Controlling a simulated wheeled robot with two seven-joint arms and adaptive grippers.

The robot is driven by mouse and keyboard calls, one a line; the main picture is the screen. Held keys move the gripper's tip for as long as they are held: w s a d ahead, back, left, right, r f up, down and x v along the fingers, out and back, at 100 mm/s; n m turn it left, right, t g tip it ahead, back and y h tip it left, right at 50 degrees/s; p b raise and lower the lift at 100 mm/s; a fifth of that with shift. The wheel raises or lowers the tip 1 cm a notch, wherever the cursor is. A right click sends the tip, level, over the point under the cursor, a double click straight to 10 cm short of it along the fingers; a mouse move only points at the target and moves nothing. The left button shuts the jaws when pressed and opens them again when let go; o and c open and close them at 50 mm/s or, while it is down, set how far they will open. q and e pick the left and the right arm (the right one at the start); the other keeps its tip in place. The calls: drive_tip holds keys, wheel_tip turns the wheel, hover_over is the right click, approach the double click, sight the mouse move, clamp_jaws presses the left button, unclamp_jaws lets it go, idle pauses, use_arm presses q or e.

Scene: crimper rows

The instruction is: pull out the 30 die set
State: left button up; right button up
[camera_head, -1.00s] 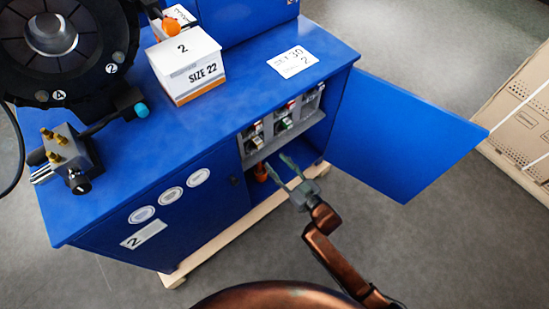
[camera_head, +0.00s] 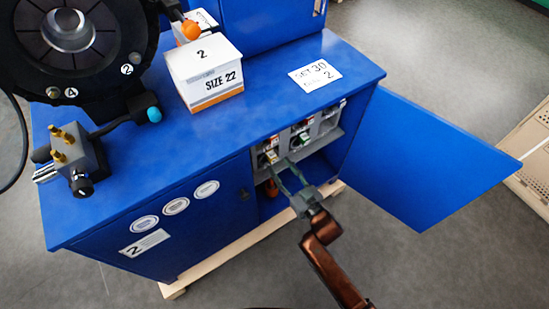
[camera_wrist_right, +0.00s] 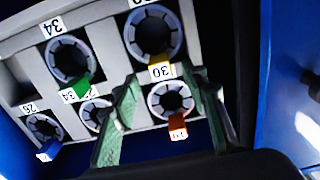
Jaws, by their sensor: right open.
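The 30 die set (camera_wrist_right: 152,33) is a grey ring of segments in the rack's upper row in the wrist view. A yellow tag with a white "30" label (camera_wrist_right: 161,72) hangs below it. In the head view its yellow tag (camera_head: 271,156) shows in the left compartment. My right gripper (camera_wrist_right: 162,76) is open and empty, its two green-grey fingers on either side of the tag near the die's lower edge; whether they touch cannot be told. In the head view this gripper (camera_head: 281,167) is at the open cabinet front. My left gripper is not in view.
The 34 die set (camera_wrist_right: 72,60), with a green tag, is left of it. Below are a die with an orange-red tag (camera_wrist_right: 178,132) and the 26 die set (camera_wrist_right: 43,128). The open blue door (camera_head: 430,155) stands right of the arm. A SIZE 22 box (camera_head: 205,78) sits on top.

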sight(275, 160)
drive_tip(key=x, duration=0.3)
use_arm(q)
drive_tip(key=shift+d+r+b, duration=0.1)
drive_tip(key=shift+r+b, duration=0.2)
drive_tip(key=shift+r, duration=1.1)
use_arm(e)
drive_tip(key=shift+x, duration=1.05)
drive_tip(key=shift+c, duration=0.3)
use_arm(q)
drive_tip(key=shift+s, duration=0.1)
use_arm(e)
clamp_jaws()
